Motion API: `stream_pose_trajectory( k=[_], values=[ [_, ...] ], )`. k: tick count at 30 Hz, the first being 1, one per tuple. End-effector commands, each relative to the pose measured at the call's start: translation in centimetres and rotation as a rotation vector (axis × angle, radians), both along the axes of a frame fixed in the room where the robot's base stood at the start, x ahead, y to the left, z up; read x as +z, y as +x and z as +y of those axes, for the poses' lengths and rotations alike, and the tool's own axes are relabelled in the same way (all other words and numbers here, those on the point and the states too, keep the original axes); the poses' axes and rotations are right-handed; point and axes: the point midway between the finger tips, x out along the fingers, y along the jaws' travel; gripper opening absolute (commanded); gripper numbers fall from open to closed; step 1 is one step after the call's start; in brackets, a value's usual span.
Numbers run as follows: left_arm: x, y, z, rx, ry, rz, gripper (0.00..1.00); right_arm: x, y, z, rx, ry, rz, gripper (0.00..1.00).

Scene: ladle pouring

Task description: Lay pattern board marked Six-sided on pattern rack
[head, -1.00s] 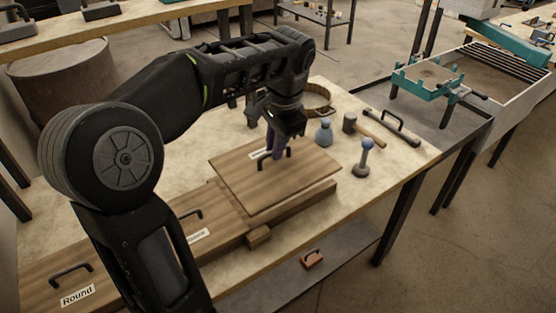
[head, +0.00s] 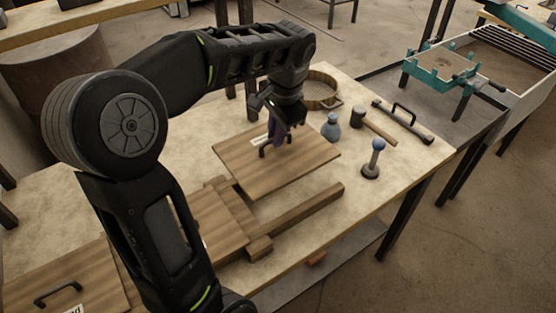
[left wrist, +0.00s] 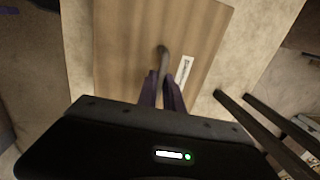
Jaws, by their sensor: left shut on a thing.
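My left gripper (head: 276,140) is shut on the handle of a square wooden board (head: 308,157), and its purple fingers pinch it. The board has a white label, too small and oblique to read. The board is held roughly level above the table, behind the front rail of the wooden pattern rack (head: 305,206). In the left wrist view the fingers (left wrist: 162,80) grip the dark handle, with the board (left wrist: 125,40) beneath and the label beside it. Another board (head: 210,215) lies at the rack's left part, partly hidden by my arm. My right gripper is not in view.
A board with a handle (head: 65,270) lies at the lower left, label cut off. Right of the held board stand a blue-grey bottle (head: 331,127), a mallet (head: 372,124), a blue-knobbed tool (head: 373,160) and a handled bar (head: 403,120). A round wooden ring (head: 322,92) lies behind.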

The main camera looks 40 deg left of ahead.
Motion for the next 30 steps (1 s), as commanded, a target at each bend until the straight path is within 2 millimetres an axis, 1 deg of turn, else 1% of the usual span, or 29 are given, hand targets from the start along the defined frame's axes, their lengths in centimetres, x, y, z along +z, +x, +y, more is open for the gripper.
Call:
stream_pose_trajectory(
  k=[1, 3, 5, 16, 24, 30],
  values=[
    [-0.8, 0.0, 0.0, -0.001, 0.000, 0.001, 0.00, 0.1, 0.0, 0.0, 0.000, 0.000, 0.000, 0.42],
    [-1.8, 0.0, 0.0, -0.001, 0.000, 0.000, 0.00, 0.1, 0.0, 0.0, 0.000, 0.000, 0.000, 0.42],
    [-2.3, 0.0, 0.0, 0.000, 0.001, -0.001, 0.00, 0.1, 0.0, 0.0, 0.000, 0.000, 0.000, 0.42],
    [-2.8, 0.1, 0.0, 0.000, 0.001, -0.001, 0.00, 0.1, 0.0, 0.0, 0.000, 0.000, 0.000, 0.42],
    [-6.0, 0.0, 0.0, 0.000, 0.000, 0.000, 0.00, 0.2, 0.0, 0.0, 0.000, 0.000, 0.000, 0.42],
    [-6.3, 0.1, 0.0, 0.000, 0.000, -0.002, 0.00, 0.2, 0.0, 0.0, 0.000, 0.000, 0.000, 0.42]
  ],
)
